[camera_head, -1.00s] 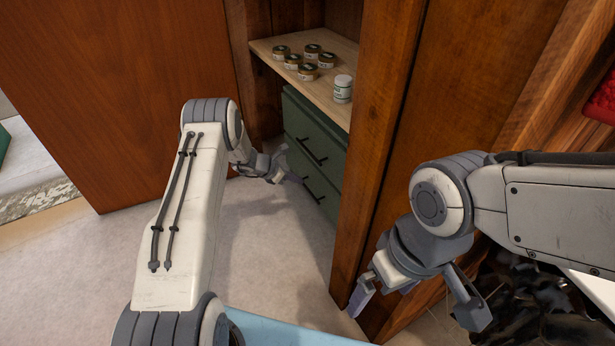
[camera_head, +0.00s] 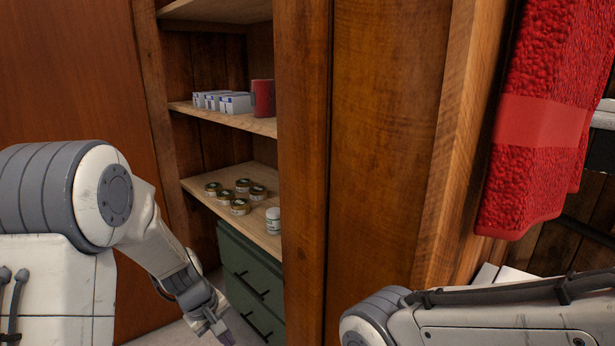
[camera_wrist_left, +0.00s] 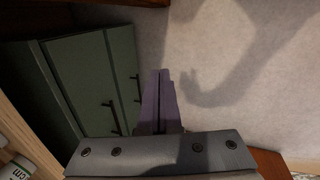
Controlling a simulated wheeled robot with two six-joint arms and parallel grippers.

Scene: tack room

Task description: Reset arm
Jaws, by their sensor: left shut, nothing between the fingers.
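My left gripper (camera_head: 218,328) is at the lower left of the head view, in front of the green drawer unit (camera_head: 247,272). In the left wrist view its fingers (camera_wrist_left: 160,98) are together with nothing between them. They appear beside the green drawers (camera_wrist_left: 95,75), over the pale floor; I cannot tell whether they touch anything. Only part of my right arm shows at the lower right of the head view, and its gripper is out of the frame.
A wooden cabinet holds several small jars (camera_head: 240,207) and a white jar (camera_head: 273,220) on one shelf. Small boxes (camera_head: 225,102) and a red cup (camera_head: 263,98) stand on the shelf above. A red towel (camera_head: 540,120) hangs at right. A wooden door (camera_head: 70,80) is at left.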

